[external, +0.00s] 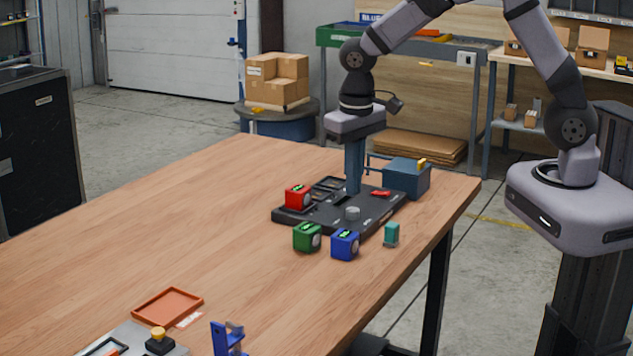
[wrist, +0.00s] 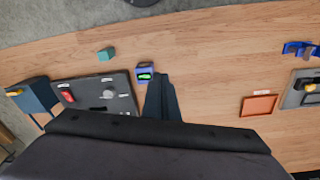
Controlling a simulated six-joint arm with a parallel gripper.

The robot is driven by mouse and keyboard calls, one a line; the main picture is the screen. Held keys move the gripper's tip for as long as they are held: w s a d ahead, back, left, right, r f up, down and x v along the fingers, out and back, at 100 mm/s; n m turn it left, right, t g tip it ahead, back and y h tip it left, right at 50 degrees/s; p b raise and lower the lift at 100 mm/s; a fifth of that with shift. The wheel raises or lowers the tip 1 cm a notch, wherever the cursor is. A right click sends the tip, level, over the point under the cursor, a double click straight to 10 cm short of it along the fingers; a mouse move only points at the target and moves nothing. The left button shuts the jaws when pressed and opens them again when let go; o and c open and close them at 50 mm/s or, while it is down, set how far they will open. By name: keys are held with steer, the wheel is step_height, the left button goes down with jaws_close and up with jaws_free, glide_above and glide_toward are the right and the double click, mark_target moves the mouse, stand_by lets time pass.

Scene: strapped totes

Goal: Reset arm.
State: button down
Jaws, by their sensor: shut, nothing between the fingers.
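My gripper (external: 354,188) is shut and empty, pointing straight down over the black board (external: 290,217) in the external view. Whether the fingertips touch the board I cannot tell. In the wrist view the closed fingers (wrist: 161,85) show beside a blue cube (wrist: 144,76). A red cube (external: 298,196) sits on the board's left end. A green cube (external: 307,237) and the blue cube stand on the table just in front of the board. The red and green cubes do not show in the wrist view; my gripper body covers its lower part.
A blue-grey box (external: 406,178) stands at the board's right end. A small teal block (external: 391,234) lies near the table edge. An orange tray (external: 168,306), a grey panel (external: 128,341) and a blue bracket (external: 228,339) are at the front. The left table (external: 130,225) is clear.

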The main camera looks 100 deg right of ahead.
steer(key=s+a+f+n+b, duration=0.1)
steer(key=s+a+n, duration=0.5)
steer(key=a, duration=0.5)
steer(key=s+a+f+n+b, duration=0.1)
steer(key=s+a+n, duration=0.6)
steer(key=a, duration=0.5)
step_height(320, 180, down, 21)
steer(key=b, duration=2.1)
steer(key=shift+w+d+r+m+y, duration=0.2)
steer(key=shift+m+y, duration=0.1)
steer(key=shift+y, duration=0.1)
step_height(320, 180, down, 22)
steer(key=b, duration=2.1)
steer(key=shift+r, duration=0.25)
steer(key=shift+r, duration=0.1)
